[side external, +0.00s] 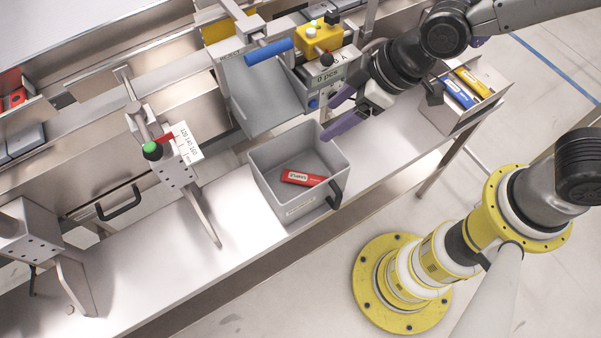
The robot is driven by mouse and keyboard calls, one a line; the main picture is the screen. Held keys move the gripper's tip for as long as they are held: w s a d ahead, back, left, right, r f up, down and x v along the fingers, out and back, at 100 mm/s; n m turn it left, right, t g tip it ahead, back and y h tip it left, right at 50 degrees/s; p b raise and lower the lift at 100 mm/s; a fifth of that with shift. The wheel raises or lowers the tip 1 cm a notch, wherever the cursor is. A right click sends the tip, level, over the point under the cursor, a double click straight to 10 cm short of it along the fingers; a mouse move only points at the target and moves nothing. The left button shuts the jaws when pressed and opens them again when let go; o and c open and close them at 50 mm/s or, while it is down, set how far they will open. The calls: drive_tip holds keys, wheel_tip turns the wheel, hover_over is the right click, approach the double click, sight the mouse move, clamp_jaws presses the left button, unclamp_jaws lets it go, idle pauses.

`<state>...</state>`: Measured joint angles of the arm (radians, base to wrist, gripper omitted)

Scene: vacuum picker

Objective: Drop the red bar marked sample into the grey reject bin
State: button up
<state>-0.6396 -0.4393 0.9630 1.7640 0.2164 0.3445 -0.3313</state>
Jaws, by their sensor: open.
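The red bar (301,178) with a white label reading sample lies flat on the floor of the grey bin (266,188). The bin stands on the pale bench and has a dark handle at its front right corner and a small label on its front wall. My gripper (331,119) is open, with its purple fingers above the bin's back right rim. It is empty and apart from the bar. The far finger is partly hidden near the machine.
A metal tray (464,86) with blue and yellow bars stands at the right. A post with a green knob (153,150) is at left. The bench's front left is clear.

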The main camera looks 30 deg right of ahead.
drive_tip(key=v, duration=0.7)
drive_tip(key=shift+f, duration=0.1)
drive_tip(key=d+r+m+t+h, duration=0.1)
drive_tip(key=d+r+m+t, duration=0.1)
drive_tip(key=d+r, duration=0.4)
drive_tip(key=d+r+m+t+h, duration=0.1)
drive_tip(key=d+r+m, duration=0.2)
drive_tip(key=d, duration=0.6)
drive_tip(key=s+d+f+m+h, duration=0.1)
drive_tip(key=s+d+m, duration=0.1)
drive_tip(key=s, duration=0.3)
drive_tip(key=s+d+f+m+g+h, duration=0.1)
drive_tip(key=s+d+f+m, duration=0.1)
drive_tip(key=s+d, duration=0.2)
drive_tip(key=shift+s+d+g, duration=0.3)
drive_tip(key=shift+s+d, duration=0.1)
drive_tip(key=shift+s, duration=0.65)
